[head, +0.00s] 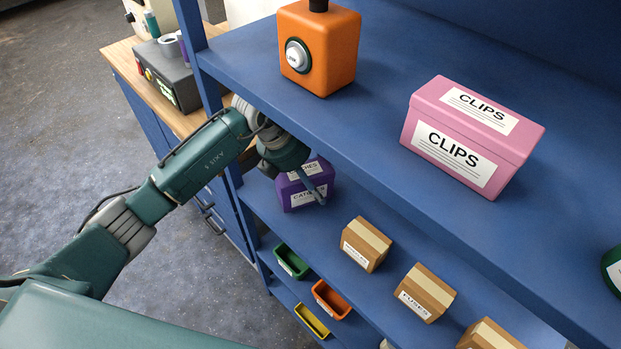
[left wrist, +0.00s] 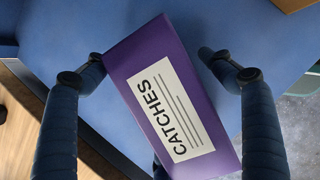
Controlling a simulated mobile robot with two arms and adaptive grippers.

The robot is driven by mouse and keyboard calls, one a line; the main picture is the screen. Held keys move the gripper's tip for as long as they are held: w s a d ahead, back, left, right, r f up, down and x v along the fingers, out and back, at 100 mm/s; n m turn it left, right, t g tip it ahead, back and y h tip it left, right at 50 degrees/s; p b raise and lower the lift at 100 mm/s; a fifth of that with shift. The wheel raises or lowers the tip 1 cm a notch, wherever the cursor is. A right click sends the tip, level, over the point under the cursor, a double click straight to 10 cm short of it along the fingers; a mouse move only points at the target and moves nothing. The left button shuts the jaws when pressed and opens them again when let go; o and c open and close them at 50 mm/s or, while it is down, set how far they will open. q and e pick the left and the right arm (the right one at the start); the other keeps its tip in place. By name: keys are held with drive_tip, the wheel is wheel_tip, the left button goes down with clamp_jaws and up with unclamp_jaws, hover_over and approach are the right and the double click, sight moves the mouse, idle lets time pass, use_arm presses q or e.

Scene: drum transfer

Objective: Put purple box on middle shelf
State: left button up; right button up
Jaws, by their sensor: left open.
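The purple box (head: 293,192) with a white CATCHES label sits on the middle shelf (head: 335,217) near its left end, below the top shelf. In the left wrist view the purple box (left wrist: 160,95) lies tilted across the picture between two fingers. My left gripper (head: 305,185) is at the box, with one finger in front of its face. In the left wrist view my left gripper (left wrist: 150,58) is open, its fingers on either side of the box, with a gap on the right side. My right gripper is not in view.
The top shelf holds an orange canister (head: 318,50) and a pink CLIPS box (head: 470,137). Small cardboard boxes (head: 366,244) stand to the right on the middle shelf. Green, orange and yellow bins (head: 331,300) are below. A wooden workbench (head: 125,55) stands at left.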

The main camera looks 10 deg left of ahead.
use_arm(q)
drive_tip(key=shift+a+r, duration=0.1)
drive_tip(key=shift+r, duration=0.05)
drive_tip(key=shift+a+r+b, duration=0.2)
drive_tip(key=shift+r+b, duration=0.15)
drive_tip(key=shift+b, duration=0.3)
drive_tip(key=s+a+b, duration=0.1)
drive_tip(key=s+a, duration=0.1)
drive_tip(key=a, duration=0.1)
drive_tip(key=s+a+b, duration=0.1)
drive_tip(key=s+a, duration=0.1)
drive_tip(key=a, duration=0.1)
drive_tip(key=s+a+b, duration=0.2)
drive_tip(key=s+a, duration=0.1)
drive_tip(key=shift+a, duration=0.3)
drive_tip(key=shift+a+r, duration=0.1)
drive_tip(key=shift+r, duration=0.05)
